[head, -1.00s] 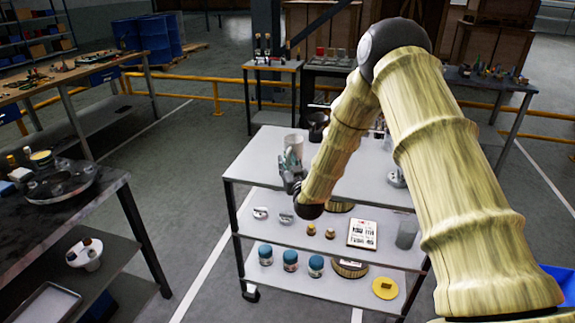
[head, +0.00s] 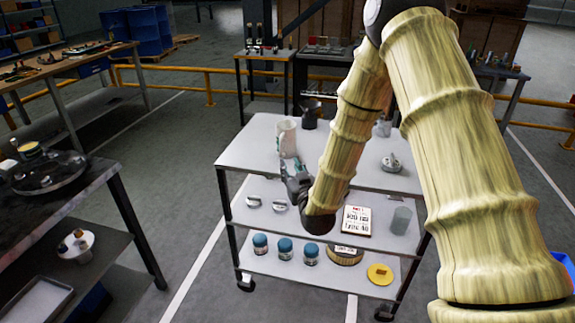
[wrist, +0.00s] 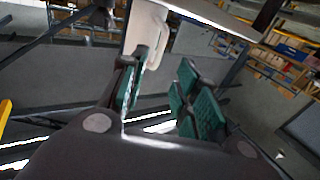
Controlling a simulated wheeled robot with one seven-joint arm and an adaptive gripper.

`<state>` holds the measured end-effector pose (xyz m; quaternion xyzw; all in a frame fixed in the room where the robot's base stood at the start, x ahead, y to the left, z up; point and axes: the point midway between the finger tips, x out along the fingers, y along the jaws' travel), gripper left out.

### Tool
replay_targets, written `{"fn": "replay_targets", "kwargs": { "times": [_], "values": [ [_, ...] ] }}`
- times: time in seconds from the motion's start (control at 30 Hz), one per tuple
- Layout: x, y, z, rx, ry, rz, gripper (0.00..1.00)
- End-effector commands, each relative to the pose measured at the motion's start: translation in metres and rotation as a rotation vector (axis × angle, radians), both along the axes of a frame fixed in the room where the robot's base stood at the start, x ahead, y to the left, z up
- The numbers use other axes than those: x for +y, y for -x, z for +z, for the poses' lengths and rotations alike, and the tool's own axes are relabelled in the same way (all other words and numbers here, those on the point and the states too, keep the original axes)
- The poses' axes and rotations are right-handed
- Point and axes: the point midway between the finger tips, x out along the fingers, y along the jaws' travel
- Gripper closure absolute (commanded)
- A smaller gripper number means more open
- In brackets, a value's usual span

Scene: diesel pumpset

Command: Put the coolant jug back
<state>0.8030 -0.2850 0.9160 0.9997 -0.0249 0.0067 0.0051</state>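The coolant jug (head: 288,140), a pale upright jug with a handle, stands on the top shelf of the cart (head: 245,150). My gripper (head: 283,168) is just in front of and below it in the head view, near the cart's front edge. In the wrist view the jug (wrist: 148,28) shows at the top, with its handle close to the left finger; whether they touch I cannot tell. My gripper (wrist: 163,95) is open there, its green-padded fingers spread with nothing clamped between them. The jug's top is cut off in the wrist view.
A dark pot (head: 310,118) stands behind the jug, and a metal part (head: 391,163) lies to its right. Blue-lidded jars (head: 285,249) and a sign (head: 352,221) are on lower shelves. A dark workbench (head: 85,200) is at left; open floor lies between.

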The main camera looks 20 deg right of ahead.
Motion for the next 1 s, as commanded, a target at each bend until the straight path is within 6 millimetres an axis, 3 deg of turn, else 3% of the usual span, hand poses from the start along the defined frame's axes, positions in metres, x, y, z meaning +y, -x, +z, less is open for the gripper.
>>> {"fn": "replay_targets", "kwargs": {
  "times": [0.17, 0.27, 0.37, 0.47, 0.57, 0.7, 0.77, 0.9, 1.0],
  "values": [
    [0.000, 0.005, 0.000, -0.001, 0.000, 0.000, 0.68],
    [0.002, 0.009, -0.009, 0.023, -0.001, 0.003, 0.68],
    [0.008, 0.023, -0.042, 0.109, -0.007, 0.013, 0.68],
    [0.018, 0.053, -0.099, 0.260, -0.019, 0.030, 0.68],
    [0.028, 0.096, -0.161, 0.444, -0.032, 0.044, 0.68],
    [0.039, 0.171, -0.239, 0.705, -0.049, 0.054, 0.68],
    [0.043, 0.207, -0.267, 0.816, -0.057, 0.056, 0.68],
    [0.050, 0.301, -0.321, 1.078, -0.070, 0.051, 0.68],
    [0.054, 0.368, -0.346, 1.254, -0.077, 0.042, 0.68]
  ]
}}
